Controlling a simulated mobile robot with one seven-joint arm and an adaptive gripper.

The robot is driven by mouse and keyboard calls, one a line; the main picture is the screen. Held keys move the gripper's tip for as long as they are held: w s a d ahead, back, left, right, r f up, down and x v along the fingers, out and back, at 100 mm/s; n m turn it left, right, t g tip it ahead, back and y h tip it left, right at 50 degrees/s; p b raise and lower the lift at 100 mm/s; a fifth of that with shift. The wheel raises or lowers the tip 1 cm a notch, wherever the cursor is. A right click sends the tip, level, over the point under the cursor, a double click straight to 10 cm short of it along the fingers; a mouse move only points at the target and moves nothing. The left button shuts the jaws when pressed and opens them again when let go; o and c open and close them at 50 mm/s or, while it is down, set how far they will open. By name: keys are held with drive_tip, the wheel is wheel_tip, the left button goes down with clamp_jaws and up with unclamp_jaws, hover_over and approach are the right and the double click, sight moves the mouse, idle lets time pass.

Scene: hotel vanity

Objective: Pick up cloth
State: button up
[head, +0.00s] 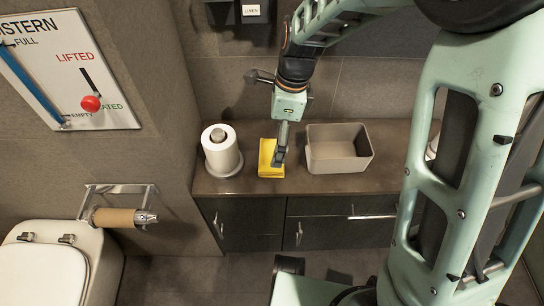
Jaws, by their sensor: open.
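A yellow folded cloth (268,168) lies on the brown vanity counter (298,187), between a toilet roll and a bin. My gripper (279,160) points down at the cloth's right part and covers some of it. The jaws are open. I cannot tell whether the fingertips touch the cloth or hang just above it.
A toilet roll on a stand (222,156) is close left of the cloth. An empty grey-brown bin (338,150) is close right. A wall rises behind the counter. A toilet (48,268) and an empty roll holder (119,216) are at the lower left.

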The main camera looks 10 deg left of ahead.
sight(272, 154)
drive_tip(key=f, duration=0.2)
drive_tip(key=f+b, duration=0.2)
drive_tip(key=f, duration=0.1)
drive_tip(key=shift+s+a+f, duration=0.1)
drive_tip(key=shift+a+f, duration=0.25)
drive_tip(key=shift+a, duration=0.05)
drive_tip(key=shift+r, duration=0.1)
drive_tip(key=c, duration=1.1)
drive_tip(key=shift+r+p, duration=0.75)
drive_tip(key=shift+p, duration=0.1)
wheel_tip(272, 154, up, 2)
drive_tip(key=shift+p, duration=0.9)
drive_tip(key=shift+s+d+r+p, duration=1.35)
drive_tip(key=shift+s+r+p, duration=0.25)
drive_tip(key=shift+s, duration=0.3)
drive_tip(key=shift+s+d+r+p, duration=1.35)
drive_tip(key=shift+s+r+p, duration=0.15)
drive_tip(key=shift+s, duration=0.4)
drive_tip(key=shift+s+d+r+p, duration=1.35)
drive_tip(key=shift+s+r+p, duration=0.25)
drive_tip(key=shift+s, duration=0.3)
